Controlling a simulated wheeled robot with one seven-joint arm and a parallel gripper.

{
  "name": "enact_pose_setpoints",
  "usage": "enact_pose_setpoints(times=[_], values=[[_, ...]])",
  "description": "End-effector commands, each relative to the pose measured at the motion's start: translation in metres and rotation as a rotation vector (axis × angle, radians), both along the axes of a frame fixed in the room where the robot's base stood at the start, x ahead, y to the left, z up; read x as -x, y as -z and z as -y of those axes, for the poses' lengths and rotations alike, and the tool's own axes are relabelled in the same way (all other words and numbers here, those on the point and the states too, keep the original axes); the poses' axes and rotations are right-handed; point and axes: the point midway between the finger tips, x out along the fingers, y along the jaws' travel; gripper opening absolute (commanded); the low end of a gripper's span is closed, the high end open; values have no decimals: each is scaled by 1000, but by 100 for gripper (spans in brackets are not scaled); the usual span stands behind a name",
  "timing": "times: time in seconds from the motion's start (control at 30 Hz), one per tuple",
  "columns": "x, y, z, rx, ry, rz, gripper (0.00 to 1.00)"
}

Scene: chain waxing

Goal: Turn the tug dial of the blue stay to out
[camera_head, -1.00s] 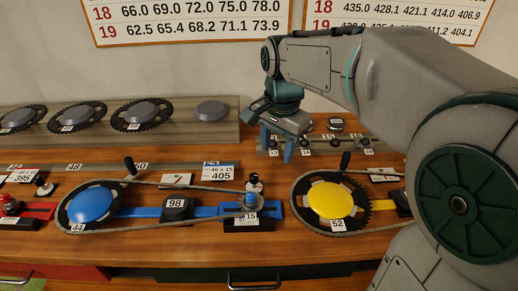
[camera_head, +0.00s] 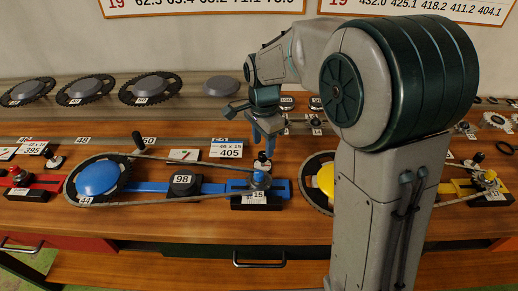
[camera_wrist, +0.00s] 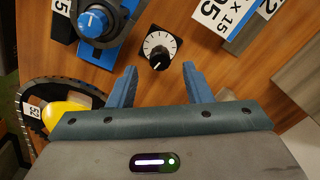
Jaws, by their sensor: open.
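The blue stay (camera_head: 214,188) lies on the bench, with a blue-capped chainring (camera_head: 98,178) at its left and a chain running to the block marked 15 (camera_head: 256,199) at its right. A blue knob with a white mark (camera_wrist: 95,22) sits on that end in the wrist view. A small dial with a white scale and black knob (camera_wrist: 158,47) stands on the wood beside it; it also shows behind the blue knob in the head view (camera_head: 262,161). Which way its pointer reads is unclear. My gripper (camera_head: 269,140) is open above and behind the dial; its empty fingers (camera_wrist: 158,70) straddle the dial's line, apart from it.
A yellow-capped chainring (camera_head: 326,178) and its stay lie to the right, partly behind my arm. A box marked 98 (camera_head: 185,184) sits on the blue stay. A card marked 405 (camera_head: 226,150) stands behind it. Spare chainrings (camera_head: 148,88) rest on the rear shelf.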

Motion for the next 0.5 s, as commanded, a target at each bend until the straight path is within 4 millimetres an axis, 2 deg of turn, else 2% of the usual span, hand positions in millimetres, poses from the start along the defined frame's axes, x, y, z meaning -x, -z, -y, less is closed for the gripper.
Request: enact_pose_setpoints(times=[0.1, 0.2, 0.5], values=[[0, 17, -1, 0, -1, -2, 45], [1, 26, -1, 1, -2, -1, 45], [0, 32, -1, 0, -2, 0, 45]])
